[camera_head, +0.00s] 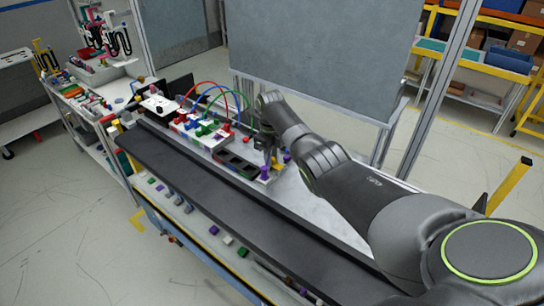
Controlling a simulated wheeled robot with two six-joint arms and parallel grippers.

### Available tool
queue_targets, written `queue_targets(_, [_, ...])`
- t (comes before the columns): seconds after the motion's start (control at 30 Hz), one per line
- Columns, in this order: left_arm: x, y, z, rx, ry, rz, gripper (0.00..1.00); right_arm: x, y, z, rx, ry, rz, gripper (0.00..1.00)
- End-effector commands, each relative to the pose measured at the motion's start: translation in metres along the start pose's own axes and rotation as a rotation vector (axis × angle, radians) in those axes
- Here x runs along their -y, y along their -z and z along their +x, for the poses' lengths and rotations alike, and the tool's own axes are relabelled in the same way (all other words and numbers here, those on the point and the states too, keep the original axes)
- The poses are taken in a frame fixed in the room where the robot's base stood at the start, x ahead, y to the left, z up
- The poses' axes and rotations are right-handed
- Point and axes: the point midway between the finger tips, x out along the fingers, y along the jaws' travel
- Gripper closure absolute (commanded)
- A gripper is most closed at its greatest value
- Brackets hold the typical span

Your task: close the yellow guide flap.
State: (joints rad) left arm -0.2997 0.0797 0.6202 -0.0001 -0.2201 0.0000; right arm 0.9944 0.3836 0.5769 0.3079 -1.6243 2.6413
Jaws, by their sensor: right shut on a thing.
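My right gripper (268,160) points down at the module's right end. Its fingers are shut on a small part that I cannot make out. A purple piece (264,173) shows right at the fingertips. A small yellow part (287,158) shows just right of the fingers; I cannot tell whether it is the guide flap or how it is set. My left gripper is not in view.
Red, blue and green cables (212,88) arch over the module, left of my gripper. A black open-topped tray (235,166) lies beside the gripper. A long dark rail (210,198) runs along the bench front. A grey panel (320,55) stands behind.

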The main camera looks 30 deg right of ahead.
Motion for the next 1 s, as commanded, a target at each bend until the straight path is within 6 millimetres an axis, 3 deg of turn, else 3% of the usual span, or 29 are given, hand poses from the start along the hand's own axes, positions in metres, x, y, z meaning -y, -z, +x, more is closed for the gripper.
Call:
queue_targets(0.07, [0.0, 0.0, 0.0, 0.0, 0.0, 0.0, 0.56, 0.0, 0.0, 0.0, 0.0, 0.0, 0.0, 0.97])
queue_targets(0.1, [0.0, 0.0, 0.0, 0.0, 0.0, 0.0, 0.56, 0.0, 0.0, 0.0, 0.0, 0.0, 0.0, 0.71])
queue_targets(0.17, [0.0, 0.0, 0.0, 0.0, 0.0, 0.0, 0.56, 0.0, 0.0, 0.0, 0.0, 0.0, 0.0, 0.64])
queue_targets(0.57, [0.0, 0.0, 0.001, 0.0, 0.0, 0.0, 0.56, 0.0, 0.0, -0.006, 0.001, 0.0, 0.0, 0.64])
queue_targets(0.77, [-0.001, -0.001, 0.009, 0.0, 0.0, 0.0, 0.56, 0.001, -0.002, -0.038, 0.006, 0.004, -0.001, 0.64])
queue_targets(1.0, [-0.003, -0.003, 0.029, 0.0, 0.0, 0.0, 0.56, 0.001, -0.002, -0.098, 0.005, 0.003, 0.0, 0.64])
